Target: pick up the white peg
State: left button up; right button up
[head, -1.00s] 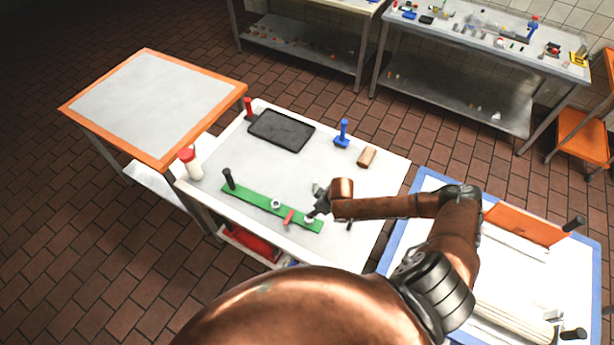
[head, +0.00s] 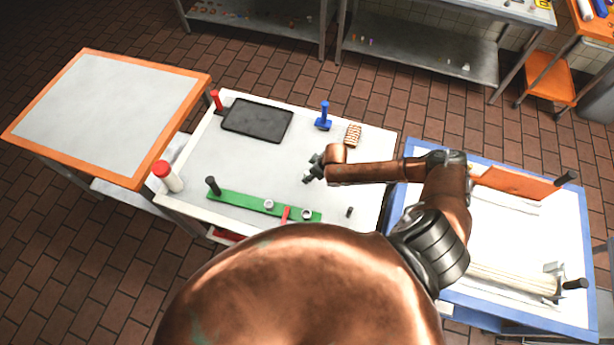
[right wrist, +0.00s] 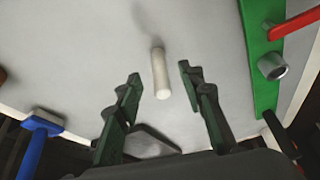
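The white peg (right wrist: 160,73) shows in the right wrist view as a pale cylinder over the light tabletop. It lies between and a little beyond the fingertips of my right gripper (right wrist: 158,78). The fingers are spread, with a gap on both sides of the peg, and do not touch it. In the head view my right gripper (head: 313,170) is above the middle of the white table, behind the green board. The peg is too small there to make out clearly beside the gripper. My left gripper is not in view.
The green board (head: 238,203) carries a black handle, metal rings and a red lever. A dark tray (head: 257,120), blue-handled tool (head: 323,118), ridged brown block (head: 353,134) and red-capped bottle (head: 168,176) stand around the table. The left-middle tabletop is clear.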

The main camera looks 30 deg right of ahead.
jog(key=x, duration=0.3)
jog(key=shift+w+a+f, duration=0.1)
jog(key=shift+w+f, duration=0.15)
jog(key=shift+w, duration=0.1)
jog(key=shift+w+f, duration=0.1)
jog(key=shift+f, duration=0.25)
jog(key=c, duration=0.9)
jog(key=shift+r, duration=0.1)
grip_shut()
jog(key=shift+r, duration=0.4)
jog(key=shift+s+a+r, duration=0.1)
jog(key=shift+s+r, duration=0.1)
jog(key=shift+r, duration=1.05)
pick_arm(q)
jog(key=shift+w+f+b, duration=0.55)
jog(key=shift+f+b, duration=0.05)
jog(key=shift+b, duration=0.15)
pick_arm(e)
jog(key=s+a+r, duration=0.3)
jog(key=s+r, duration=0.6)
jog(key=s, duration=0.4)
jog(key=shift+a+r, duration=0.3)
jog(key=shift+a, duration=0.05)
